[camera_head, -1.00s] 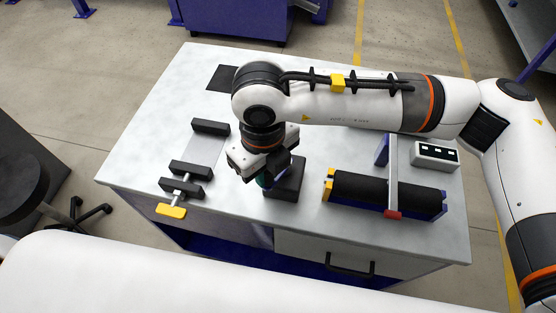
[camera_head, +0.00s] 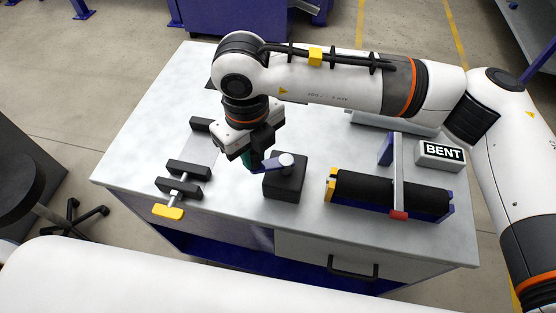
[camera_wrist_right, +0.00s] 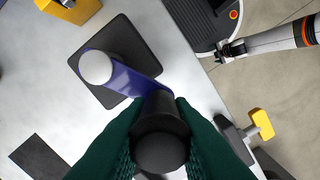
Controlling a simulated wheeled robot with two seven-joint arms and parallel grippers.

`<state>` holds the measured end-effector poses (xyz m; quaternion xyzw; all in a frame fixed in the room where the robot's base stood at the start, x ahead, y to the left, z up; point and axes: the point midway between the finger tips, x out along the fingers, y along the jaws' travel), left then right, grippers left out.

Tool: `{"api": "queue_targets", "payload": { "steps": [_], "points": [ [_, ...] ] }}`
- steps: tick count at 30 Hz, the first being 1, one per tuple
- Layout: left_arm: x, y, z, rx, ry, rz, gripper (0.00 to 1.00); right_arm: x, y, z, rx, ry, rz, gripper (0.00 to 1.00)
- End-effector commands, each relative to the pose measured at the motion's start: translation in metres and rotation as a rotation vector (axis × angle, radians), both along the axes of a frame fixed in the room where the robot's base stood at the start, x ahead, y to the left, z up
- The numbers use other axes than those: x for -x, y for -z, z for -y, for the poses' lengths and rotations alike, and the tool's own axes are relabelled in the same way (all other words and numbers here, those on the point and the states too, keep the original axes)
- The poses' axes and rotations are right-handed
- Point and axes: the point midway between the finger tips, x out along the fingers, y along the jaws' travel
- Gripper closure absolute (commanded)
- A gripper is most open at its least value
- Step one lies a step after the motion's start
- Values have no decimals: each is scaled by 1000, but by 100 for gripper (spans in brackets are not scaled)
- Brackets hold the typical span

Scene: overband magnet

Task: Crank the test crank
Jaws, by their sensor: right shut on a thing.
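The test crank has a black block base (camera_head: 285,186) on the table, a pale round hub (camera_head: 287,160) on top and a blue arm (camera_head: 266,167). The arm points left from the hub in the head view. In the right wrist view the hub (camera_wrist_right: 95,67) and blue arm (camera_wrist_right: 130,82) lead to a black handle knob (camera_wrist_right: 160,145). My right gripper (camera_head: 251,157) is shut on that handle, its green fingers on both sides of it. The handle is mostly hidden in the head view. My left gripper is not seen.
A display box (camera_head: 441,153) reads BENT. A black roller in a blue frame (camera_head: 390,193) stands right of the crank. A clamp with a yellow handle (camera_head: 168,212) lies left. A dark flat square (camera_wrist_right: 38,157) lies on the table. The white tabletop (camera_head: 140,130) is clear at left.

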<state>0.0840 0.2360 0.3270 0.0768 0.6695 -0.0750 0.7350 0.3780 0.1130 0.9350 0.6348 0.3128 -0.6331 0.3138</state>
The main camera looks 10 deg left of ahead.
Motion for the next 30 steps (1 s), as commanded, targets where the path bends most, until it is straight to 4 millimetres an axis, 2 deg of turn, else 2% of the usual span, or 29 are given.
{"api": "queue_targets", "payload": {
  "steps": [10,18,30],
  "points": [
    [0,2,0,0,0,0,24,-6,2,3,12,7,4,100],
    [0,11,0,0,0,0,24,-22,3,-1,13,8,2,100],
    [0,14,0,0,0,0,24,-26,5,-1,15,6,0,100]
  ]
}}
